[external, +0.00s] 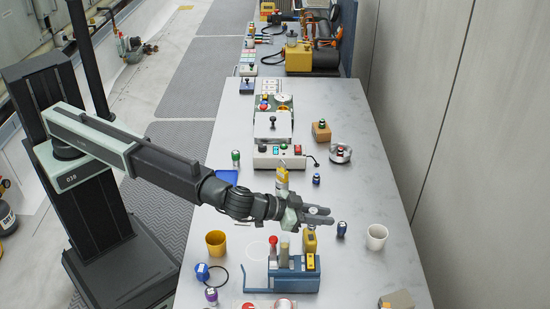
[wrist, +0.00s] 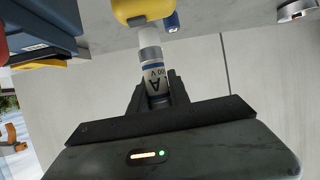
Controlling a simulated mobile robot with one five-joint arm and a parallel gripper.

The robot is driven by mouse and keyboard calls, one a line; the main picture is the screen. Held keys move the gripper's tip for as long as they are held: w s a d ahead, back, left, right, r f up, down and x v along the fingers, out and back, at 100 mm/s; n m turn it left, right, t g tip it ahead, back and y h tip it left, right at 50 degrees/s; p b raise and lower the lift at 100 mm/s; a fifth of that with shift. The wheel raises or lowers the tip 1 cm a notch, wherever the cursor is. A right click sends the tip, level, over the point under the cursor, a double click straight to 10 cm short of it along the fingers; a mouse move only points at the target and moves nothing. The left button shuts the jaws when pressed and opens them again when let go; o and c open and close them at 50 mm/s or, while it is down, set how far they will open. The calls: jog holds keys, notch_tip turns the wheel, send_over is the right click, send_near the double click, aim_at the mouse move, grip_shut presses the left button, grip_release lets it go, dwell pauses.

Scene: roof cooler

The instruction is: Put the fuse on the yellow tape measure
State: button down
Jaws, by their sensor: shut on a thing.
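In the wrist view the fuse (wrist: 154,72) is a white cylinder with a blue band, dark lettering and a grey metal end, held between the fingers (wrist: 156,93). In the external view only a small pale part of the fuse (external: 313,210) shows. The yellow tape measure (external: 310,241) stands just below the gripper in the picture, behind the blue rack. It also shows at the top of the wrist view (wrist: 142,8), beyond the fuse's end. I cannot tell whether they touch.
A blue rack (external: 282,279) with upright items stands in front. A blue capped cylinder (external: 342,229) and a white cup (external: 376,237) are to the right, and a yellow cup (external: 216,243) to the left. A yellow bottle-like item (external: 282,178) stands behind my wrist.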

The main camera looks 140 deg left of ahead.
notch_tip(320, 180, down, 4)
jog(key=shift+r+b, duration=0.2)
jog(key=shift+b, duration=0.85)
jog(key=c, duration=1.2)
grip_release()
jog(key=shift+r, duration=0.1)
jog(key=shift+c, duration=0.2)
jog(key=shift+r, duration=0.1)
jog(key=p+v, duration=0.5)
jog(key=v, duration=0.7)
